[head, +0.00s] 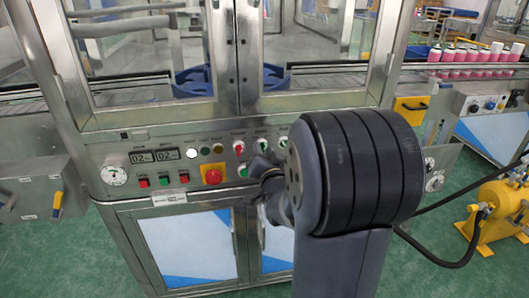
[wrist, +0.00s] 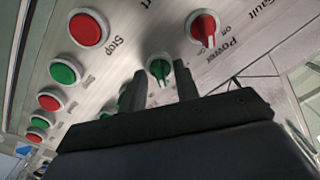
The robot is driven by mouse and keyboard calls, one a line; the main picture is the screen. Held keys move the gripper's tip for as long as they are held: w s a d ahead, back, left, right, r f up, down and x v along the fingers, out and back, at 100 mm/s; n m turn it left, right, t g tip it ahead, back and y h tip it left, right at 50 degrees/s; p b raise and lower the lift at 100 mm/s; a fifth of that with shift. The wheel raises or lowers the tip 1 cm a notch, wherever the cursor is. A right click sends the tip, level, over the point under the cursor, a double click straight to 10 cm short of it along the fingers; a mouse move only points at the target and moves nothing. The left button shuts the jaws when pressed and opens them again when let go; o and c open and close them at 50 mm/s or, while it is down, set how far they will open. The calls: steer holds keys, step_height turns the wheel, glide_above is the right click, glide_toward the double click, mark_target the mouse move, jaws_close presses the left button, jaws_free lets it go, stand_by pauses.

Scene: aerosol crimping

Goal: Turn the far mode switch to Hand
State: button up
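The control panel (head: 125,150) carries a row of rotary switches: a red one (head: 239,147), a green one (head: 261,144) and another green one (head: 283,142). I cannot read which is the far mode switch. In the wrist view a green switch (wrist: 159,70) with a white pointer mark shows between my fingertips, and the red switch (wrist: 204,27) labelled Power is up and right of it. My gripper (head: 262,164) is close to the panel, partly hidden by my arm. In the wrist view my gripper (wrist: 159,66) is open, its fingers on either side of the green switch; contact is unclear.
A red mushroom button (head: 213,175) and several red and green push buttons sit left of my gripper. Glazed doors (head: 160,55) stand above the panel. Pink cans (head: 470,54) line a conveyor at right. A yellow pump (head: 497,212) with a black hose stands at lower right.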

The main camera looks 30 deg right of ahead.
jaws_close()
steer(key=shift+n+b, duration=0.3)
steer(key=shift+b, duration=0.2)
steer(key=shift+n+b, duration=5.35)
steer(key=shift+n, duration=0.25)
